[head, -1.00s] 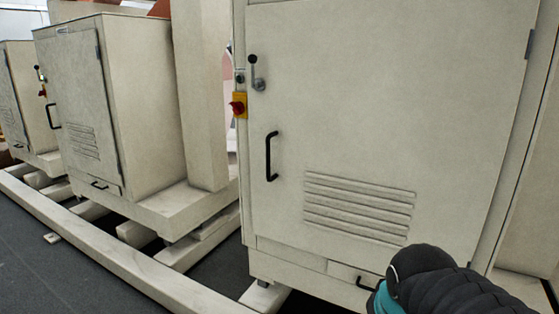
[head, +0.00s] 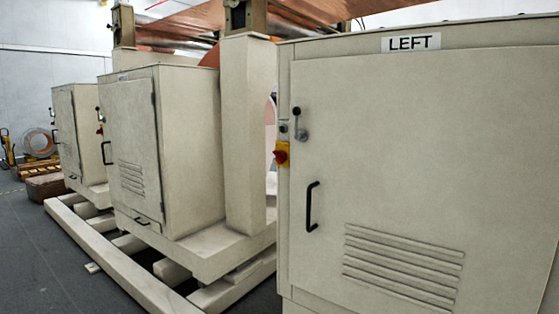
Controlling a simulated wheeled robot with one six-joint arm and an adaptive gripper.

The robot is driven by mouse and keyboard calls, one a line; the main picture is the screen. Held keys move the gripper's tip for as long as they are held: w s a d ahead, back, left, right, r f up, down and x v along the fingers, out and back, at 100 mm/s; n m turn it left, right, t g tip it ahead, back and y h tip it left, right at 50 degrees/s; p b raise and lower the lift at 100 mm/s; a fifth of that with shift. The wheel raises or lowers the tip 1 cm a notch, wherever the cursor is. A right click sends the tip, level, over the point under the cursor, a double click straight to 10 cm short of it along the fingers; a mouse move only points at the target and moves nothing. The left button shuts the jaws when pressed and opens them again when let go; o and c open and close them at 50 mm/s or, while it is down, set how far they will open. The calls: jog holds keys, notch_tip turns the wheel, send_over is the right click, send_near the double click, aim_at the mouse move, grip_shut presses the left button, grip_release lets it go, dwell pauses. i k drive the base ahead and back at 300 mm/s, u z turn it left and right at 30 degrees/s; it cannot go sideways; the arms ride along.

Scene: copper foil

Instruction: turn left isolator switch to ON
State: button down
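The near cabinet (head: 425,120) carries a white plate reading LEFT (head: 411,43) at its top. On its left edge is a red rotary isolator switch (head: 281,153) on a yellow plate. The knob is small in view and I cannot tell its position. Just above it are a small dark round fitting (head: 283,128) and a grey door latch with a black knob (head: 299,124). A black vertical handle (head: 312,206) is below on the door. My gripper is not in view.
Two similar cabinets (head: 165,150) (head: 76,130) stand further left on pale rails (head: 115,262). A pale post (head: 246,130) stands between the near and middle cabinets. Dark floor (head: 40,265) is open at the left. Copper sheet (head: 320,12) runs overhead.

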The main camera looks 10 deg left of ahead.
aim_at(281, 156)
jog(key=z, duration=0.05)
jog(key=k, duration=0.5)
jog(key=u, duration=1.1)
jog(key=i, duration=1.3)
jog(key=z, duration=0.25)
